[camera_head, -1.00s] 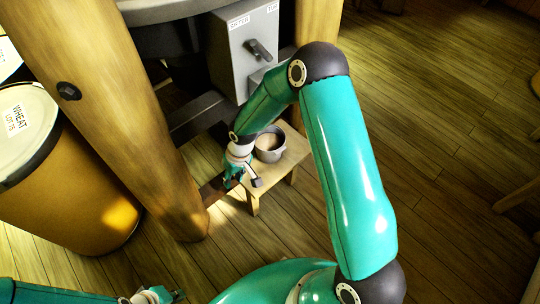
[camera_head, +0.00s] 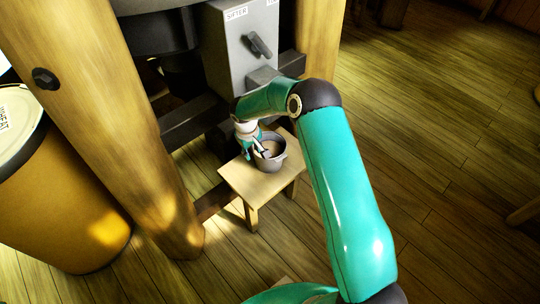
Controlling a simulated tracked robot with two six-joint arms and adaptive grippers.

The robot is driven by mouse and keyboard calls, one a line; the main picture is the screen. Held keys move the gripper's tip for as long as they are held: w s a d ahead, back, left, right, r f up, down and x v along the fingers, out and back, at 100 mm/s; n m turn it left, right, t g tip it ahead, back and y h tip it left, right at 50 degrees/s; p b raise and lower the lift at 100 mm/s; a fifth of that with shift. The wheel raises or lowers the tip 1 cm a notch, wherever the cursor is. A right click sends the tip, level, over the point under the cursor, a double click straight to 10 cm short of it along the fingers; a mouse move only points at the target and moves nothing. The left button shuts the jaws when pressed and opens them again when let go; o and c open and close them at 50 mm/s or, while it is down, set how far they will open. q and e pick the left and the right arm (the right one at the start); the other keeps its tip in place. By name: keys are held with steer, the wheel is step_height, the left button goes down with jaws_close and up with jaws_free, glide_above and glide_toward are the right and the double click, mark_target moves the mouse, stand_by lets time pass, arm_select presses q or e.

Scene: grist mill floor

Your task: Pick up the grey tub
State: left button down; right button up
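The grey tub (camera_head: 271,165) stands upright on a small wooden stool (camera_head: 246,182) and holds something pale. My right gripper (camera_head: 260,150) is at the tub's left rim, with a dark finger reaching over the tub's opening. The other finger is hard to make out beside the tub, so I cannot tell whether the fingers touch the wall or how far apart they are. My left gripper is not in view.
A thick wooden post (camera_head: 125,120) stands left of the stool, with a wheat barrel (camera_head: 62,205) beyond it. A grey box labelled sifter (camera_head: 240,55) is behind the stool. The plank floor at right (camera_head: 450,170) is mostly clear.

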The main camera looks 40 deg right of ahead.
mark_target(256, 160)
steer(key=shift+w+d+f+b, duration=0.1)
steer(key=shift+d+f, duration=0.2)
steer(key=shift+f, duration=0.75)
steer(key=shift+d+f+b, duration=0.1)
steer(key=shift+d+f, duration=0.15)
steer(key=shift+f, duration=0.75)
steer(key=shift+w+d+f+b, duration=0.1)
steer(key=shift+d+f, duration=0.2)
steer(key=shift+f, duration=0.75)
jaws_close()
steer(key=shift+r, duration=0.1)
